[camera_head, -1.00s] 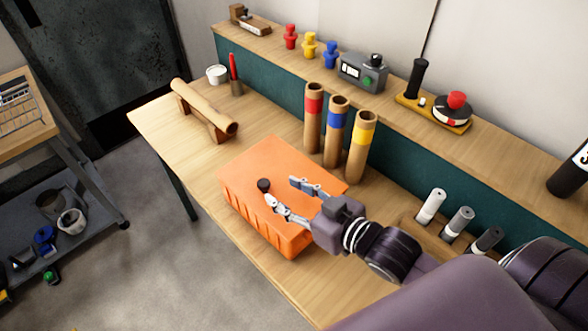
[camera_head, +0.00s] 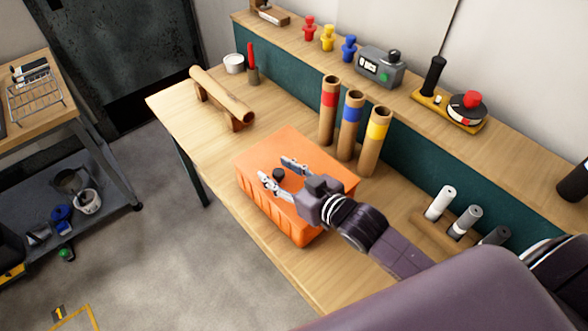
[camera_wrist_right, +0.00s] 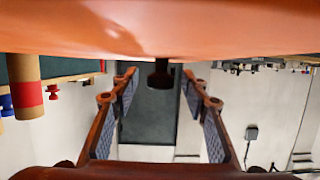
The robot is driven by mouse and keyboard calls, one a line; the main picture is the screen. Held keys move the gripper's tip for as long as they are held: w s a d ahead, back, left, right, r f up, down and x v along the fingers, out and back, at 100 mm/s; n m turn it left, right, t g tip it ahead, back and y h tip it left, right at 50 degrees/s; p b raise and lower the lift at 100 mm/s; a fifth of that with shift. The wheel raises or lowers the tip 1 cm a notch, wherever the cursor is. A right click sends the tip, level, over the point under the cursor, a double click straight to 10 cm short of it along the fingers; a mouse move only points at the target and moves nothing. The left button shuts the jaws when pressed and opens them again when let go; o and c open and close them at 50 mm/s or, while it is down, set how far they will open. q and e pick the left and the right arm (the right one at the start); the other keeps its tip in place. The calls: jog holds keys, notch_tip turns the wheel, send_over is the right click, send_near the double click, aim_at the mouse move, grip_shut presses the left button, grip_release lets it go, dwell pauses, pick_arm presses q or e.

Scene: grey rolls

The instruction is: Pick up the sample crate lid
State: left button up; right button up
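The orange sample crate (camera_head: 290,222) stands on the wooden bench, with its flat orange lid (camera_head: 318,171) on top. A small black knob (camera_head: 279,173) sits on the lid. My right gripper (camera_head: 275,171) is open low over the lid, with a finger on each side of the knob. In the right wrist view the lid (camera_wrist_right: 160,25) fills the top of the picture. The knob (camera_wrist_right: 160,74) shows there between the open fingers, near their tips, with a gap on both sides. My left gripper is not in view.
Cardboard tubes with red, blue and yellow bands (camera_head: 352,124) stand just behind the crate. A tube on a wooden cradle (camera_head: 222,95) lies to the left. A rack of grey-toned rolls (camera_head: 450,220) is right of my right arm. The bench left of the crate is clear.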

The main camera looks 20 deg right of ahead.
grip_shut()
jog(key=shift+r, duration=0.1)
